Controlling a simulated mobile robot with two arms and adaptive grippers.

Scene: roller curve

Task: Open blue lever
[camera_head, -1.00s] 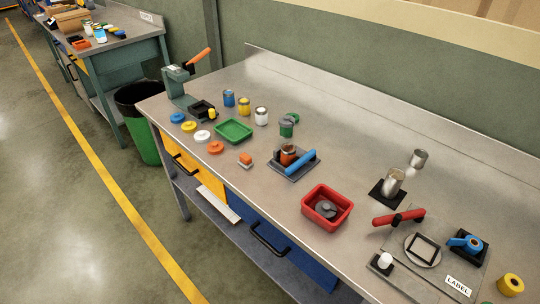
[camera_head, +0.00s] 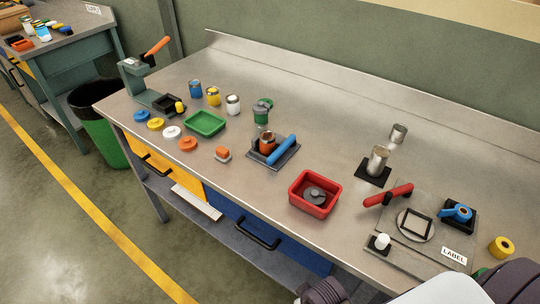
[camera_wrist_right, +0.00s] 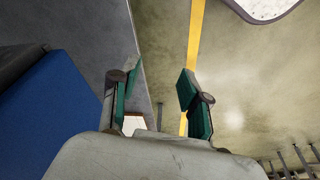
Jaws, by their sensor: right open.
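A smaller blue part with a lever-like arm (camera_head: 457,212) sits on a black base (camera_head: 461,227) at the right of the bench. I cannot tell which of the two is the blue lever. My right gripper (camera_wrist_right: 155,82) is open and empty in the right wrist view, its green-padded fingers apart above the floor, touching nothing. My left gripper is not in view.
A red bin (camera_head: 315,207), a red handle (camera_head: 388,195), a silver can (camera_head: 377,161) and a label plate (camera_head: 454,255) stand nearby. Coloured tins, lids and a green tray (camera_head: 206,123) fill the left. Parts of my arm show at bottom right.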

